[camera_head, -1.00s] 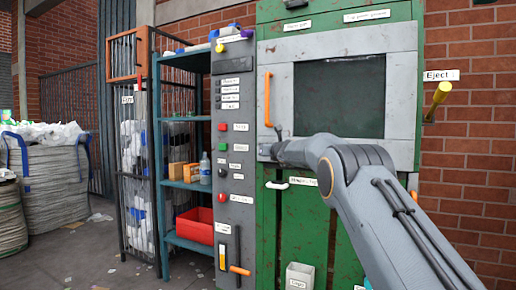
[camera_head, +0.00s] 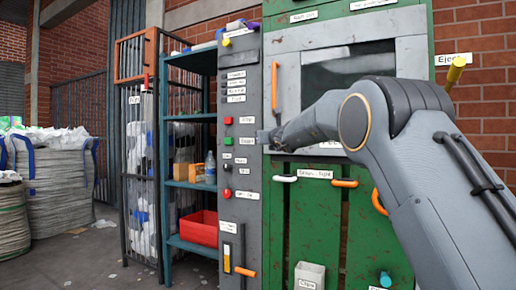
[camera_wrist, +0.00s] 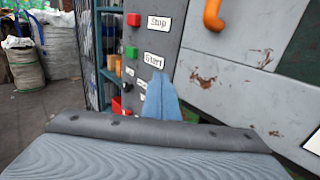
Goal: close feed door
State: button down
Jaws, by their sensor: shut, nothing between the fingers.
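The feed door appears to be the grey-framed panel (camera_head: 287,60) with a dark window on the green machine. Its orange handle (camera_head: 275,88) stands upright along the left edge, and it also shows at the top of the wrist view (camera_wrist: 213,14). The door looks flat against the machine; I cannot tell if it is fully shut. My gripper (camera_head: 263,136) is shut and empty, below the handle near the door's lower left corner. In the wrist view its fingertips (camera_wrist: 160,80) are beside the Start label. My arm hides the door's lower right and part of its label.
A grey control column (camera_head: 240,205) with buttons stands just left of the door; its green button (camera_wrist: 131,52) is close to the fingers. Below are a white handle (camera_head: 284,178) and orange handles (camera_head: 345,183). A yellow Eject lever (camera_head: 455,72) sticks out at right.

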jog(key=s+a+b, duration=0.2)
jog(key=s+b, duration=0.2)
jog(key=s, duration=0.1)
jog(key=shift+s+a, duration=0.2)
jog(key=shift+s, duration=0.05)
